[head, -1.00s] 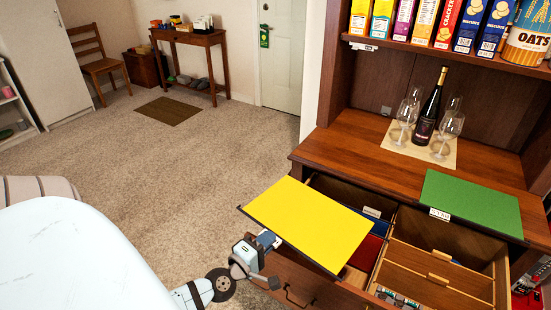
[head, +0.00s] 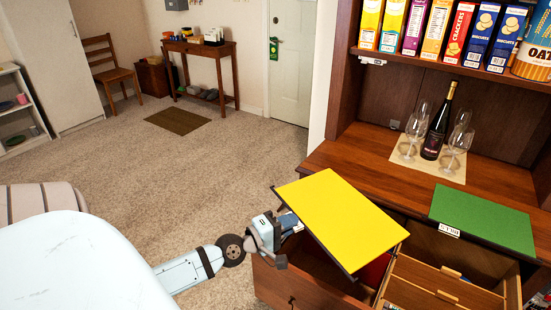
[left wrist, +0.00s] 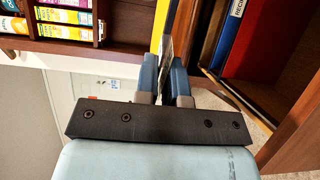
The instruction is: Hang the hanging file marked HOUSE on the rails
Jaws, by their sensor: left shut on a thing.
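A yellow hanging file (head: 342,220) is held roughly flat above the left part of the open drawer (head: 330,292). My left gripper (head: 290,222) is shut on its left edge. In the left wrist view the gripper (left wrist: 166,78) pinches the yellow file (left wrist: 159,25) edge-on between its blue fingers. A green hanging file (head: 484,218) lies on the hutch top at the right, with a white tag on its front edge. The tag is too small to read, and no marking shows on the yellow one. The yellow file hides much of the drawer and its rails. My right gripper is not in view.
A red file (head: 375,270) shows beside the yellow one. A wine bottle (head: 436,128) and several glasses stand on a mat on the hutch top. Cereal boxes (head: 435,30) line the shelf above. Open carpet lies left.

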